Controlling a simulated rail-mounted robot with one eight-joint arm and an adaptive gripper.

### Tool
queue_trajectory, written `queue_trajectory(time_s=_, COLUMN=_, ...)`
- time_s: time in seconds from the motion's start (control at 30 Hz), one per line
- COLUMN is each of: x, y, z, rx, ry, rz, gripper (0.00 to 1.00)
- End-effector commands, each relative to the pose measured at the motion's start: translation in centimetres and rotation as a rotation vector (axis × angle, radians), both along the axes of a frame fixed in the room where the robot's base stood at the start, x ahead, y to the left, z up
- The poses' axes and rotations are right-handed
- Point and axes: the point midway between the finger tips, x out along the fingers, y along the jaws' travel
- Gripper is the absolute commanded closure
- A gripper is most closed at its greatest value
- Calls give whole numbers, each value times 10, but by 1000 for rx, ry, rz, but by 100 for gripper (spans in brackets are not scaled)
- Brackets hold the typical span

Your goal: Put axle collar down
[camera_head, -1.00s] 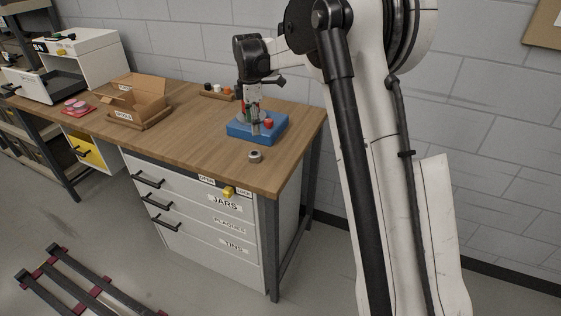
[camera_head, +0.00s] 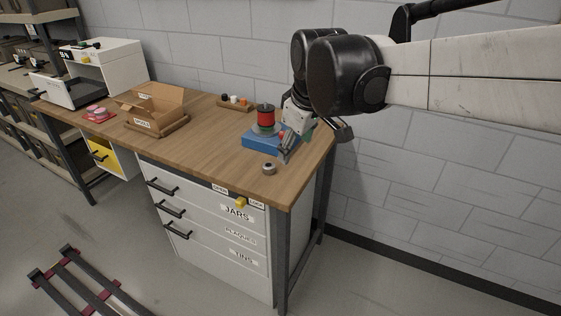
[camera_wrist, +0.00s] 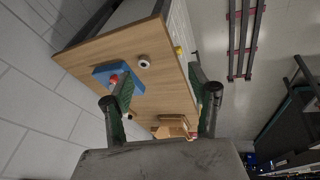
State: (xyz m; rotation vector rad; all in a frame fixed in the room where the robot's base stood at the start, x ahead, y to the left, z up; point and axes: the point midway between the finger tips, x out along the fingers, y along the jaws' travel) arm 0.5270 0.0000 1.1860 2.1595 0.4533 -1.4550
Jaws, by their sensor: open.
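A small grey ring with a dark hole, which looks like the axle collar (camera_head: 268,168), lies flat on the wooden bench top near its front right corner. It also shows in the wrist view (camera_wrist: 144,61), apart from both fingers. My gripper (camera_head: 287,151) is tilted over the right side of a blue base (camera_head: 256,143), beyond the collar. In the wrist view my gripper (camera_wrist: 160,82) has its fingers wide apart with nothing between them. A red spool (camera_head: 266,117) with a black top stands on the blue base. My gripper partly hides the base.
An open cardboard box (camera_head: 158,107) stands on the bench left of centre, with pink discs (camera_head: 95,112) farther left. A small wooden rack (camera_head: 235,104) with little knobs is at the back. Bare bench top (camera_head: 215,150) lies left of the collar.

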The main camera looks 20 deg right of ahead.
Motion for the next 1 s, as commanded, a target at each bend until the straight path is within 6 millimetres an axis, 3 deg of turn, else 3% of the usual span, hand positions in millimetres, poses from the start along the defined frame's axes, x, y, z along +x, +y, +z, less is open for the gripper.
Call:
queue_trajectory(time_s=0.03, x=-17, y=0, z=-2, rx=16, ry=-17, rz=-40, gripper=44)
queue_trajectory(time_s=0.2, x=-63, y=0, z=-11, rx=85, ry=-81, rz=-188, gripper=44)
queue_trajectory(time_s=0.5, x=-133, y=0, z=-41, rx=220, ry=-184, rz=-424, gripper=44)
queue_trajectory(time_s=0.7, x=-155, y=0, z=-57, rx=279, ry=-221, rz=-513, gripper=44)
queue_trajectory(time_s=1.0, x=-159, y=0, z=-60, rx=293, ry=-230, rz=-532, gripper=44)
